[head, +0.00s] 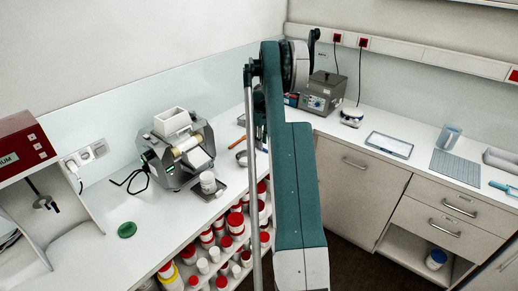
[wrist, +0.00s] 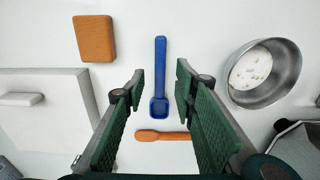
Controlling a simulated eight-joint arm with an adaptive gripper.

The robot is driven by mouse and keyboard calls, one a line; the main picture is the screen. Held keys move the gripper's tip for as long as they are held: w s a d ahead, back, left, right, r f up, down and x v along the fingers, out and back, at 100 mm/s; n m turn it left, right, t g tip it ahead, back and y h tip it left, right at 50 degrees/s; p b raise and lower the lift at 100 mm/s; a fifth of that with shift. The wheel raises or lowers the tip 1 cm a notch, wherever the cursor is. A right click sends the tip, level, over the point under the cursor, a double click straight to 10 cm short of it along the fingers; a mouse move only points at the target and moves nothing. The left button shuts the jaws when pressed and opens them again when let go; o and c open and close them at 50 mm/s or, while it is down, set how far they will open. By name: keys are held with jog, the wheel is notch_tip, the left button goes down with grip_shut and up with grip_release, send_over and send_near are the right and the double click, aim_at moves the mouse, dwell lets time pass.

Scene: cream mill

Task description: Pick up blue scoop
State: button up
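The blue scoop (wrist: 160,78) lies on the white worktop in the wrist view, its handle pointing up the picture and its bowl toward me. My gripper (wrist: 160,74) is open and empty, with one green ribbed finger on each side of the scoop. In the picture the scoop sits between the fingertips with a gap on both sides. I cannot tell how high the fingers are above it. In the head view my arm hides my gripper and most of the area around it.
An orange spoon (wrist: 163,136) lies crosswise just below the scoop. A steel bowl (wrist: 270,97) with white contents stands at right, an orange block (wrist: 95,38) at upper left, and a white box (wrist: 42,110) at left. The mill (head: 175,150) stands on the counter in the head view.

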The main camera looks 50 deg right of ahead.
jog(key=shift+f, duration=1.25)
jog(key=c, duration=0.9)
